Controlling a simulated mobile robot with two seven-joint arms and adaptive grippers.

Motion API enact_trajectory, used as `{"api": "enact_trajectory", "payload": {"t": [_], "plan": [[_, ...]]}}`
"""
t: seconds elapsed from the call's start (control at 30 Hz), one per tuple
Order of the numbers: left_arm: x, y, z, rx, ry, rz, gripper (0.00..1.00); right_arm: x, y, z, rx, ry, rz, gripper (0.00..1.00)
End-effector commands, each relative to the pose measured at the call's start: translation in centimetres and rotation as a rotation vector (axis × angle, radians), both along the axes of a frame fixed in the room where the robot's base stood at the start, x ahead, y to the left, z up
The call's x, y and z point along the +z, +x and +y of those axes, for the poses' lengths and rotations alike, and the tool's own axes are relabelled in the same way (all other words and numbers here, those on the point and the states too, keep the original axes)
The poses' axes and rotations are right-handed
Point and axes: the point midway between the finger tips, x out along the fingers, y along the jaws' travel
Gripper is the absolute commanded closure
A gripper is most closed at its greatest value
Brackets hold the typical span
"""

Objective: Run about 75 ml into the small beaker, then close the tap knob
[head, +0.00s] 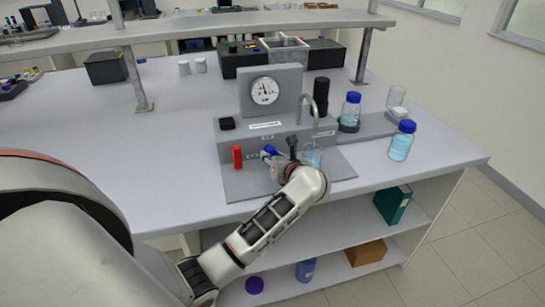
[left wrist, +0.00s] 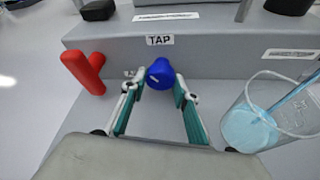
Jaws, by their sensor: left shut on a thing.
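The blue tap knob (left wrist: 159,74) sits under the TAP label on the grey rig (head: 264,131). My left gripper (left wrist: 158,82) is shut on the knob, one finger on each side. In the head view the knob (head: 270,150) shows just past my left gripper (head: 274,155). The small clear beaker (left wrist: 252,120) stands to the right of the gripper and holds light blue liquid. A blue stream (left wrist: 297,88) runs down into it. The beaker (head: 313,157) stands below the curved spout (head: 310,102). Its scale is not readable. My right gripper is out of view.
A red handle (left wrist: 85,72) is left of the knob. A round gauge (head: 265,91) stands on the rig. Blue-capped bottles (head: 401,142) (head: 350,110) and a clear vessel (head: 395,98) are on the right.

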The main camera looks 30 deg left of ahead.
Motion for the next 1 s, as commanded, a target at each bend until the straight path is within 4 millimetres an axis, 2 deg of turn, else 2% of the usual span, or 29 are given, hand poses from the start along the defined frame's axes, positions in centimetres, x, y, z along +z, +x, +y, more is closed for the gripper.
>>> {"api": "enact_trajectory", "payload": {"t": [0.4,0.97,1.0], "plan": [[-0.17,0.06,-0.12,0.000,0.134,0.164,0.92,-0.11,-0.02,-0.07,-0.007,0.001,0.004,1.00],[-0.15,0.06,-0.06,0.001,0.158,0.188,0.92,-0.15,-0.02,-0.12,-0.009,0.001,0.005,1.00],[-0.14,0.06,-0.06,0.001,0.158,0.188,0.62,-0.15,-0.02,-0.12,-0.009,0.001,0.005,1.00]]}}
